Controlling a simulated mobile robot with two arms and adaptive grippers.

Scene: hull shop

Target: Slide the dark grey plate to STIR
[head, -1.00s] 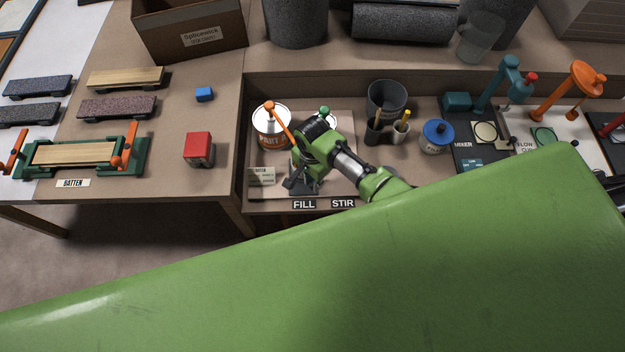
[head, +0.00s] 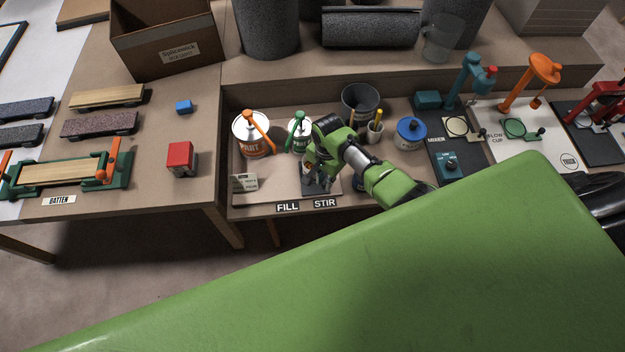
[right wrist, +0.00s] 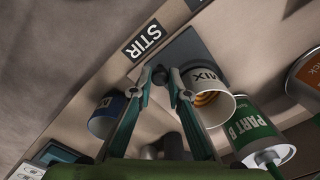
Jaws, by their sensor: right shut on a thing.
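The dark grey plate (right wrist: 188,52) lies flat in the tray, its front edge just behind the STIR label (right wrist: 148,41) in the right wrist view. A white cup marked MIX (right wrist: 214,108) stands on it. My right gripper (right wrist: 160,78) reaches down at the plate's front part and is shut on a small dark knob there. In the head view my right gripper (head: 316,186) is behind the STIR label (head: 325,203), to the right of the FILL label (head: 288,207). It hides most of the plate and cup there. My left gripper is not in view.
An orange-labelled can (head: 251,136) and a green PART B can (right wrist: 257,130) stand behind, with pump handles. A dark bin (head: 359,104), a stick holder (head: 375,131) and a blue-lidded jar (head: 409,134) stand to the right. A tray wall runs behind.

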